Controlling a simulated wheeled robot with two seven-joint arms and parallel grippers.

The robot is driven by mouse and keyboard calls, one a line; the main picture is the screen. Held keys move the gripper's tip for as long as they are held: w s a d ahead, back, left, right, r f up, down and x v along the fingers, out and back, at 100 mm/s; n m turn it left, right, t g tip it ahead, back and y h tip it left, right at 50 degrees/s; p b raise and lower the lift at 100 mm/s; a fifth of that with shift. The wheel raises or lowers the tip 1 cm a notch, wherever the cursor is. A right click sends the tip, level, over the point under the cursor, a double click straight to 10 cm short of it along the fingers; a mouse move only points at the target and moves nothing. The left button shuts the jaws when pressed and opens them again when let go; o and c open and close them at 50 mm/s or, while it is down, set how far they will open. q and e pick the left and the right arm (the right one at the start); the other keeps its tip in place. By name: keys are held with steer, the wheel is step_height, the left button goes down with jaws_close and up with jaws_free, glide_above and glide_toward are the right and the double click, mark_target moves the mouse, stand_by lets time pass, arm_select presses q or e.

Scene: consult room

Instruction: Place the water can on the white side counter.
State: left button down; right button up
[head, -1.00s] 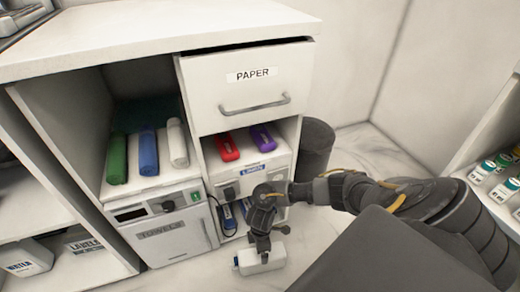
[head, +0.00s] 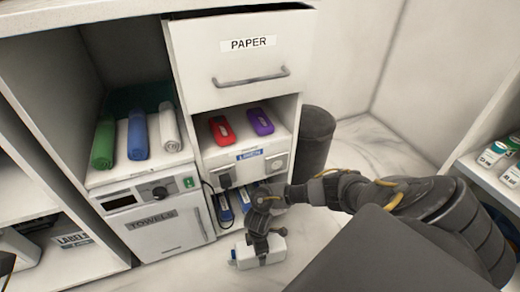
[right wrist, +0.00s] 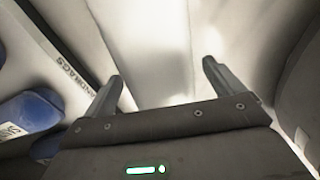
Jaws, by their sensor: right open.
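A white can with a blue cap (head: 243,260) lies on the floor before the cabinet; no label on it is readable. My right gripper (head: 260,246) is at this can from above, jaws open, with its fingers over the white body. In the right wrist view the two spread fingers (right wrist: 160,88) have a pale surface between and beyond them; I cannot tell whether they touch it. Another white container (head: 20,246) stands in the lower left shelf, cut by the picture's edge. A white counter top (head: 110,10) shows at the upper edge. My left gripper is not clearly seen.
The cabinet has a PAPER drawer (head: 240,62), a TOWELS door (head: 158,232) and rolled towels (head: 138,135). A dark bin (head: 316,140) stands right of it. A shelf with bottles (head: 495,152) is at the right.

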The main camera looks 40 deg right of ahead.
steer(key=shift+c, duration=0.3)
steer(key=c, duration=1.9)
steer(key=shift+w+r, duration=0.15)
jaws_close()
steer(key=shift+r, duration=0.1)
